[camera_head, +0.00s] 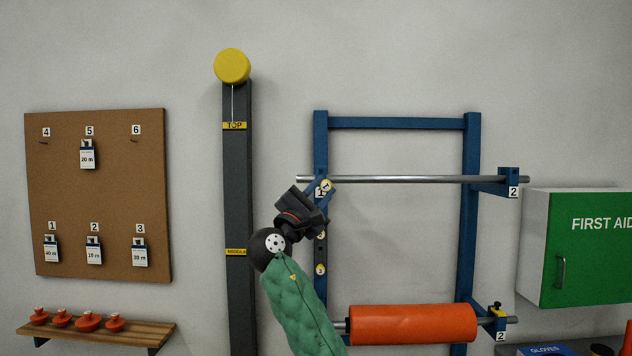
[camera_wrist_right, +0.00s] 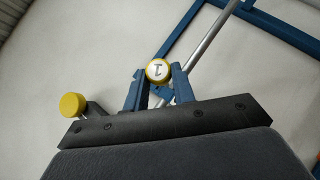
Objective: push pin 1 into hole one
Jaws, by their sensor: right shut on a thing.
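Pin 1 has a round yellow head marked 1 (camera_head: 326,186). It also shows in the right wrist view (camera_wrist_right: 158,70), between the two fingertips. My right gripper (camera_head: 317,196) is shut on it, in front of the upper part of the blue rack's left post (camera_head: 321,140). A white plate marked 1 (camera_head: 319,193) is partly covered beside the pin's head. Hole one itself is hidden behind the gripper and pin, so I cannot tell how deep the pin sits. My left gripper is not in view.
A steel bar (camera_head: 420,179) crosses the rack near the pin. An orange roll (camera_head: 412,324) lies below. A dark column (camera_head: 238,190) with a yellow top (camera_head: 232,66) stands left. A green first aid cabinet (camera_head: 590,250) hangs right. The rack's middle is open.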

